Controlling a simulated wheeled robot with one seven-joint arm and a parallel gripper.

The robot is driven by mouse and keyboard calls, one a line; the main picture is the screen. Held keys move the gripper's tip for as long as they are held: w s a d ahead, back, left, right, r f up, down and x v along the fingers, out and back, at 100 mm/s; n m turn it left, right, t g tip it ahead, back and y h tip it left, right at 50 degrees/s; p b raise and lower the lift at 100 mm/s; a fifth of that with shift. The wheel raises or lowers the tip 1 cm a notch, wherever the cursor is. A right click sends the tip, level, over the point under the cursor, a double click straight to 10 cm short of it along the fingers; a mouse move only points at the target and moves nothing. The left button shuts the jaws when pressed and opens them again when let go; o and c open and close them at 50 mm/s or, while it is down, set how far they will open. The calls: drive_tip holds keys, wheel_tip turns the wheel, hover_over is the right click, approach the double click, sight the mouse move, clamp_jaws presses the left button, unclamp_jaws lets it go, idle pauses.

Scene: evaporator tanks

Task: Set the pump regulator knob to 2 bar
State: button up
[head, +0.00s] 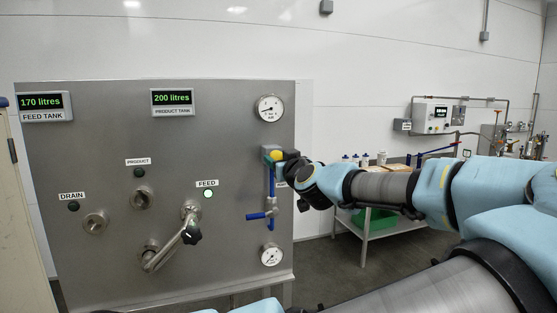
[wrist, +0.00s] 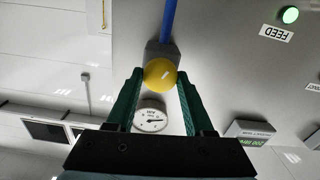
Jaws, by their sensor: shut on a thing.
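The yellow round regulator knob (head: 276,155) sits on a grey body at the top of a blue pipe, near the right edge of the steel panel (head: 105,135). In the wrist view the knob (wrist: 160,73) is between the two green fingers of my gripper (wrist: 160,76), which is shut on it. A small pale mark shows on the knob. My gripper (head: 283,160) partly covers the knob in the head view. The upper pressure gauge (head: 270,108) is above the knob, its needle pointing left and slightly down. The gauge's figures are too small to read.
A lower gauge (head: 271,255) and a blue valve handle (head: 262,215) are below the knob. A black-knobbed swivel pipe (head: 193,234) juts from the panel. The FEED light (head: 208,194) glows green. A table with a green bin (head: 372,221) stands behind my arm.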

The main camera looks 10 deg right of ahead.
clamp_jaws()
drive_tip(key=shift+m, duration=0.4)
drive_tip(key=m, duration=0.5)
drive_tip(key=shift+b, duration=0.35)
drive_tip(key=m, duration=0.6)
drive_tip(key=shift+d+f, duration=0.1)
drive_tip(key=o, duration=1)
unclamp_jaws()
drive_tip(key=shift+c, duration=0.2)
